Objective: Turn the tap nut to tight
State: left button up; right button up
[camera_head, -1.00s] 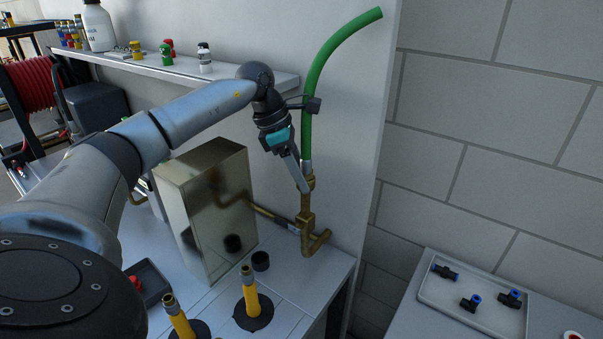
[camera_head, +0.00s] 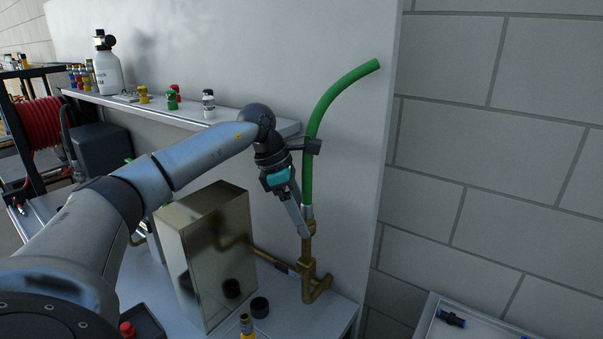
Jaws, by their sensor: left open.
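The brass tap (camera_head: 307,272) stands at the right end of the bench, with a pipe running left to a brass-coloured box (camera_head: 212,262). A green hose (camera_head: 322,130) rises from its top and curves right. The tap nut (camera_head: 308,225) is the brass collar below the hose's end. My left gripper (camera_head: 304,231) points down at the nut from the upper left, its fingertips at or very near it. Its jaws are open; whether they straddle or touch the nut cannot be told. My right gripper is not in view.
A shelf (camera_head: 200,117) on the wall holds a white bottle (camera_head: 106,66) and several small coloured fittings. A black cap (camera_head: 260,307) lies before the box. A tray (camera_head: 470,326) with a blue-black fitting stands at lower right.

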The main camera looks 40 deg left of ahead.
pick_arm(q)
notch_tip(320, 180, up, 19)
jog(key=p, duration=0.2)
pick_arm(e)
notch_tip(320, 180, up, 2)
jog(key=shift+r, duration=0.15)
pick_arm(q)
jog(key=shift+d+f, duration=0.1)
